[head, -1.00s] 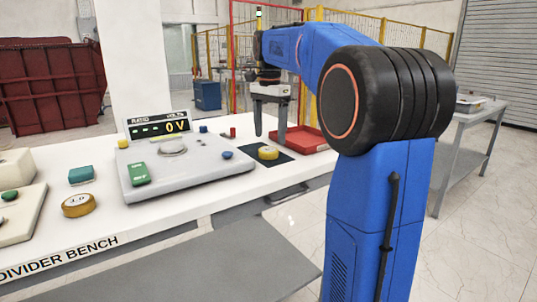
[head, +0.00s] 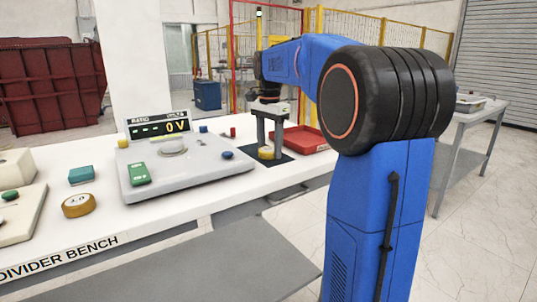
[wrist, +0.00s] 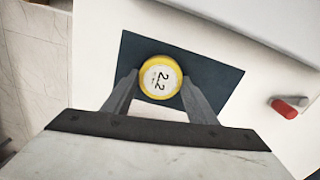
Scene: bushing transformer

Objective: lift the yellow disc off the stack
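The yellow disc (head: 266,153) has a white top marked "2.2", which shows in the wrist view (wrist: 160,77). It lies on a dark square mat (wrist: 205,62) on the bench. Whether another disc is under it I cannot see; from above only this one shows. My gripper (head: 268,150) is lowered over the disc, pointing down. In the wrist view the fingertips (wrist: 159,79) stand on either side of the disc, open, with a small gap seeming to remain on each side.
A grey instrument (head: 190,168) with a display reading 0 V stands left of the mat. A red tray (head: 305,138) lies behind and right of it. A small red cylinder (wrist: 284,109) stands near the mat.

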